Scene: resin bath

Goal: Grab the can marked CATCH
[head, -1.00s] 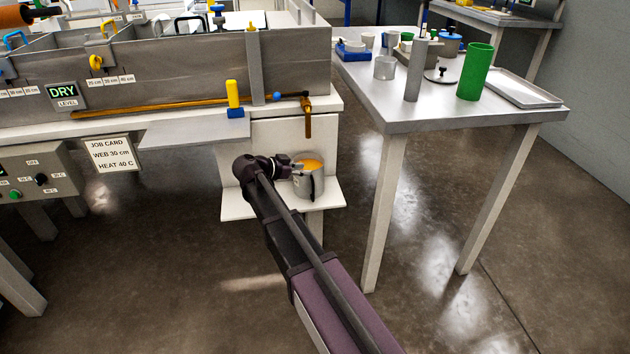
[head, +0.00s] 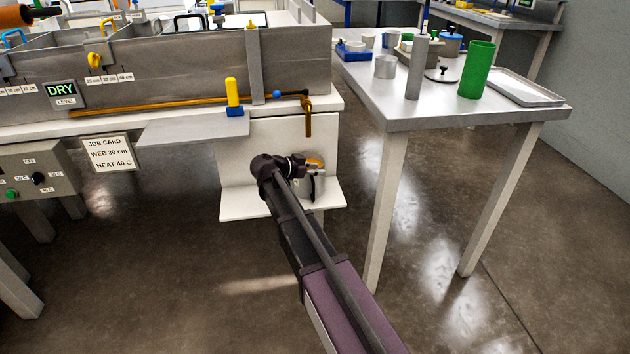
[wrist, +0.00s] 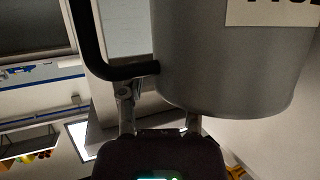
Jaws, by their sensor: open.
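A grey metal can (head: 318,187) with orange contents stands upright on a small white shelf below the bath. In the wrist view the can (wrist: 235,70) fills the upper right, with a black handle (wrist: 90,50) on its left side. A pale label on it is cut off by the frame edge, so I cannot read the word. My gripper (head: 296,166) is at the can's left side and hides part of it. In the wrist view my gripper (wrist: 160,112) is open, its fingers close to the can and handle. I cannot tell whether they touch.
The white shelf (head: 250,205) has bare room left of the can. The bath's grey wall (head: 180,70) rises above. A steel table (head: 435,110) with a green cylinder (head: 477,70), a grey cylinder (head: 416,68) and several small vessels stands to the right.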

